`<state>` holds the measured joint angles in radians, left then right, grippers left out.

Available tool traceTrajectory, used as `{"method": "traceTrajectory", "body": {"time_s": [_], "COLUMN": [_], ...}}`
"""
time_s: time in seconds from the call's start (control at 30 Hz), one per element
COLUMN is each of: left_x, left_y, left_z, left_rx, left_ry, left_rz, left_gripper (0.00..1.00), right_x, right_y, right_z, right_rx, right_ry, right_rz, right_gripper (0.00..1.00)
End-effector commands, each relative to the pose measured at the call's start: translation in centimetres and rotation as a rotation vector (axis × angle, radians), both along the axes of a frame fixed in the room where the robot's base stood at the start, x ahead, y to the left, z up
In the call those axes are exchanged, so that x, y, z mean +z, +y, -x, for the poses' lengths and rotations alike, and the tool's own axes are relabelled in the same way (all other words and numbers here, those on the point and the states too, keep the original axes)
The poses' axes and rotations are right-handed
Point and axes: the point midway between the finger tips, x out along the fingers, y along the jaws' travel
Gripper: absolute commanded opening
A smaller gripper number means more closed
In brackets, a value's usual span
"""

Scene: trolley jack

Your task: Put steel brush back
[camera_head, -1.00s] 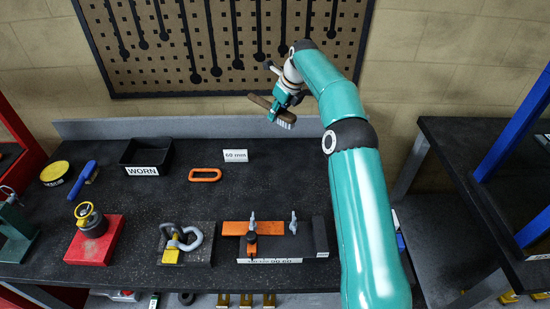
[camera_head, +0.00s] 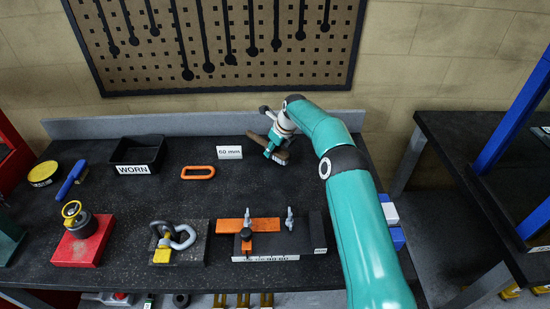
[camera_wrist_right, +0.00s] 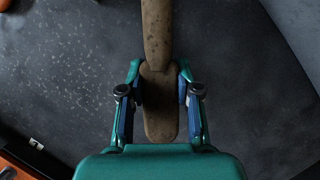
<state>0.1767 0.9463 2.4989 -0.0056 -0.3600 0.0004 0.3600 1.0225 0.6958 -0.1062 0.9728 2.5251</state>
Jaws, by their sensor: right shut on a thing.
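The steel brush (camera_head: 270,152), with a brown wooden body, is in my right gripper (camera_head: 275,150) near the back right of the bench. In the right wrist view, the two fingers of my right gripper (camera_wrist_right: 160,98) close on the sides of the brown brush (camera_wrist_right: 157,40), whose handle runs up out of the picture. The bristles are hidden in that view. The brush is low, close to the bench top (camera_head: 190,210); I cannot tell whether it touches. My left gripper does not show.
A 60 mm sign (camera_head: 229,152) and an orange link (camera_head: 198,172) are left of the brush. A black WORN tray (camera_head: 137,155) stands further left. A fixture with orange bar (camera_head: 248,225) is in front. A grey back ledge (camera_head: 200,125) and tool pegboard (camera_head: 215,45) are behind.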

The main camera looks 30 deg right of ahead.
Motion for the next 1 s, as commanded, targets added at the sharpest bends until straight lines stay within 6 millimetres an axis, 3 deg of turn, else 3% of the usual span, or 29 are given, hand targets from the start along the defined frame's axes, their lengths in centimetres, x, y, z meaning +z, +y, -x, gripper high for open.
{"method": "traceTrajectory", "body": {"time_s": [0.03, 0.1, 0.47, 0.5, 0.6, 1.0], "left_x": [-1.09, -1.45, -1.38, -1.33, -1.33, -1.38], "left_y": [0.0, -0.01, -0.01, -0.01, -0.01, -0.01], "left_z": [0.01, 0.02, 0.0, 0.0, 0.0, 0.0], "left_rx": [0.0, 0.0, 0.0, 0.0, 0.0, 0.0], "left_ry": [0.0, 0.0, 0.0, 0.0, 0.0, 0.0], "left_rz": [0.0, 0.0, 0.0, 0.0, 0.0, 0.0], "left_gripper": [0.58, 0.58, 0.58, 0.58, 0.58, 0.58], "right_x": [-1.36, -2.0, -2.18, -2.16, -2.15, -1.77], "right_y": [0.22, 0.39, 0.49, 0.52, 0.53, 0.53], "right_z": [-0.15, -0.27, -0.36, -0.34, -0.35, -0.3], "right_rx": [0.003, 0.006, 0.009, 0.009, 0.009, 0.01], "right_ry": [-0.001, -0.001, 0.001, 0.002, 0.002, 0.001], "right_rz": [0.0, 0.0, 0.001, 0.0, 0.0, 0.0], "right_gripper": [0.0, 0.0, 0.0, 0.39, 0.56, 0.58]}}
